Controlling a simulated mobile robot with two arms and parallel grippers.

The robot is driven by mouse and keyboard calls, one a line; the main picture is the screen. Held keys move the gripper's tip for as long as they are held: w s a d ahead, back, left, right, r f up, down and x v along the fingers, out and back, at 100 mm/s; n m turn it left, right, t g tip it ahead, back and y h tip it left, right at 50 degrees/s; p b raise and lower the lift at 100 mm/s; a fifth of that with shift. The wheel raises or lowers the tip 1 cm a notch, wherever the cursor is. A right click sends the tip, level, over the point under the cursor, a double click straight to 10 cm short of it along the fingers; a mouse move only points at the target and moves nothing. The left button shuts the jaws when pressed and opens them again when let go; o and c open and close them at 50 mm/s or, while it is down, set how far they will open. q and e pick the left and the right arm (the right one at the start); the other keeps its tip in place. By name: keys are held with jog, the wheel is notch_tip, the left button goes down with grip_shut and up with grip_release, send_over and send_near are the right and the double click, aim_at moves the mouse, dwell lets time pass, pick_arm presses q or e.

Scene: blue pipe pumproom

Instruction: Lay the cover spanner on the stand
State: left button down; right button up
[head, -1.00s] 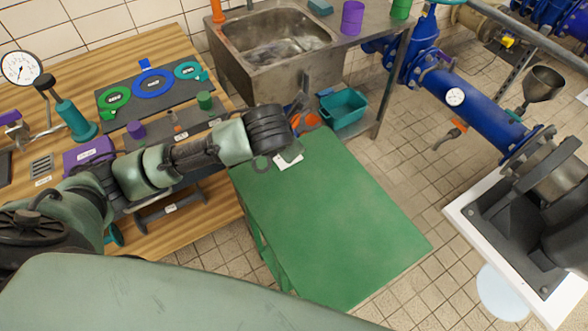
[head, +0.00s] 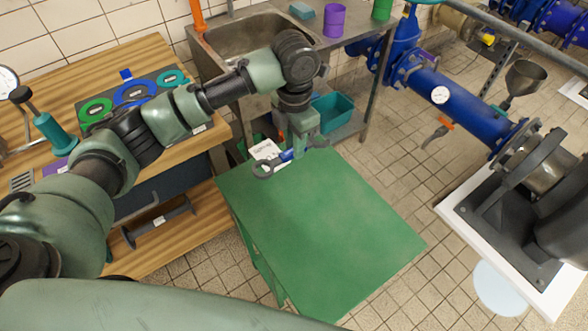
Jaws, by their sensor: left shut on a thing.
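The gripper hides part of the spanner. I cannot tell whether the spanner touches the green top or is just above it. My right gripper is not in view.
A white label (head: 264,150) is by the stand's far left corner. The rest of the green top is clear. A sink (head: 250,35) and a teal bin (head: 333,112) are behind it. A wooden bench (head: 190,232) is left; a white pump plinth (head: 450,210) is right.

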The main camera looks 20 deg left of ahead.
aim_at(294, 179)
pick_arm(q)
notch_tip(294, 179, down, 11)
jog(key=shift+r+p, duration=0.15)
jog(key=shift+p, duration=0.3)
jog(key=c, duration=1.3)
grip_release()
jog(key=shift+o, duration=0.2)
notch_tip(294, 179, up, 12)
jog(key=shift+r+b, duration=0.1)
jog(key=shift+b, duration=0.5)
